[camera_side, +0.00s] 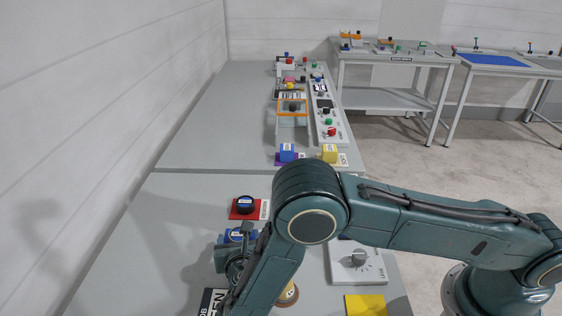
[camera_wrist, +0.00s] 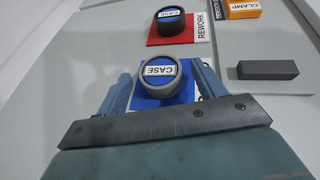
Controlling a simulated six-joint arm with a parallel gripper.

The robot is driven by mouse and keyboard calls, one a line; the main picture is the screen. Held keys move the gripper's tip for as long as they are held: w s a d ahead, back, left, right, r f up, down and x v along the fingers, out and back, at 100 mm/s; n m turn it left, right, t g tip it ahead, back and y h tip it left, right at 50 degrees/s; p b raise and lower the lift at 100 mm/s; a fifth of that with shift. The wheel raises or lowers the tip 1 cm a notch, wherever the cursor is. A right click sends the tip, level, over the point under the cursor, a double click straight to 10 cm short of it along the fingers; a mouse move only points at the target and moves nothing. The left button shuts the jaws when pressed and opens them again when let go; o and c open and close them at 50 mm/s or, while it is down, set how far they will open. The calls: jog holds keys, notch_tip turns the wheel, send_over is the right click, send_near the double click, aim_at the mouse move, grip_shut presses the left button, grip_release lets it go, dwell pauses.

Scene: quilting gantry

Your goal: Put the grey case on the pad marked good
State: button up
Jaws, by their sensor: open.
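The grey case (camera_wrist: 161,78), round with a blue top and a white CASE label, sits on a blue pad (camera_wrist: 148,103) in the wrist view. No marking on this pad is readable. My gripper (camera_wrist: 164,84) is open, one finger on each side of the case with a small gap on both sides. In the side view my gripper (camera_side: 236,262) is low by the blue pad (camera_side: 226,239), partly hiding it. A darker, near-black case (camera_wrist: 172,21) with a CASE label stands on a red pad (camera_wrist: 158,41) marked REWORK. No pad marked good is readable.
An orange CLAMP block (camera_wrist: 243,9) and a dark grey bar (camera_wrist: 267,70) lie to the right in the wrist view. In the side view, a white box with a knob (camera_side: 357,262) and a yellow pad (camera_side: 366,305) lie right of my forearm. The bench's left side is clear.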

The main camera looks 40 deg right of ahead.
jog(key=v, duration=1)
jog(key=shift+s+a, duration=0.1)
jog(key=shift+s, duration=0.05)
jog(key=shift+d+r+m, duration=0.3)
jog(key=shift+r, duration=0.1)
jog(key=s+d+r+m+g+y, duration=0.3)
jog(key=d+r+m+g, duration=0.3)
jog(key=d+r+m, duration=1.15)
jog(key=s+d+r+m+y, duration=0.1)
jog(key=s+d+r+m, duration=0.1)
jog(key=s, duration=0.4)
jog(key=s+d+r+m+y, duration=0.1)
jog(key=s+d+r+m, duration=0.1)
jog(key=s+m, duration=0.3)
jog(key=s+d+r+m+y, duration=0.2)
jog(key=s+r+m, duration=0.2)
jog(key=s, duration=0.5)
jog(key=shift+d+r, duration=0.3)
